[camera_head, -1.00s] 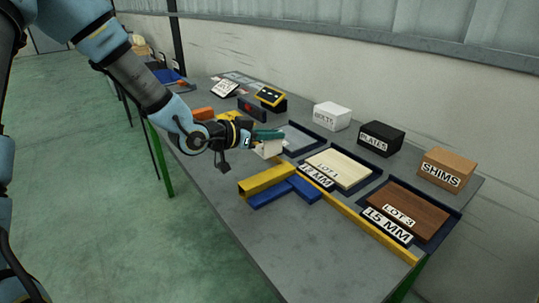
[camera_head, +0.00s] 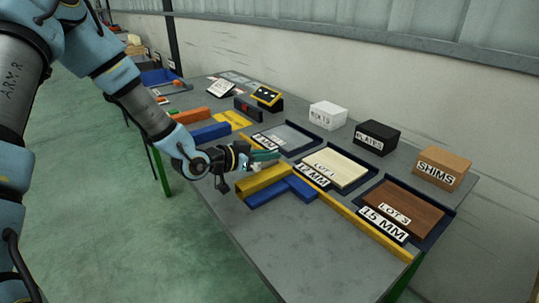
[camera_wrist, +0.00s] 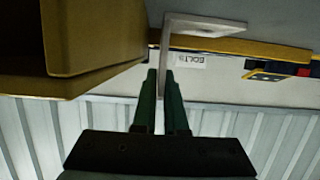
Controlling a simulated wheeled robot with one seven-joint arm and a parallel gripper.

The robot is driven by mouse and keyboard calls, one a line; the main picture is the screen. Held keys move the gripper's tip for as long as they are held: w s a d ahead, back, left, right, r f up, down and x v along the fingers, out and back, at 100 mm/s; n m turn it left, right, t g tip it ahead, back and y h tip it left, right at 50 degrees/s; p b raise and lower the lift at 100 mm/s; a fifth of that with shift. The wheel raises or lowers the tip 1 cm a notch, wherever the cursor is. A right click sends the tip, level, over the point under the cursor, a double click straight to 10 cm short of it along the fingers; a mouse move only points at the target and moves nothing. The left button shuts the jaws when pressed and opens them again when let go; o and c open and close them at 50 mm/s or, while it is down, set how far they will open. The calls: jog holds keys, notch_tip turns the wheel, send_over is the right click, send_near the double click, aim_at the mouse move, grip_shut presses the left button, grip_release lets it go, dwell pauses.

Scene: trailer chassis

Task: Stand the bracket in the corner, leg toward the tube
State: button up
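The bracket (camera_wrist: 165,55) is a pale grey L-shaped plate. In the head view only a bit of it (camera_head: 254,167) shows under my gripper (camera_head: 268,157), beside the thick yellow tube (camera_head: 262,180). In the wrist view, which is upside down, my green fingers (camera_wrist: 160,82) are closed on its upright plate. Its flat leg (camera_wrist: 222,26) with a hole points right there, away from the thick yellow tube (camera_wrist: 100,45) at left. The long yellow rail (camera_wrist: 225,45) runs behind it. Whether the bracket touches table, tube or rail is unclear.
A blue bar (camera_head: 210,133) and an orange bar (camera_head: 190,115) lie to the left. Labelled trays with plates (camera_head: 335,168) line the rail's far side. The front tabletop (camera_head: 290,240) is clear.

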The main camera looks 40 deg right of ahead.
jog(key=o, duration=0.4)
jog(key=shift+r, duration=0.15)
jog(key=shift+a+r, duration=0.1)
jog(key=b+v, duration=0.1)
jog(key=v, duration=1)
jog(key=shift+a, duration=0.4)
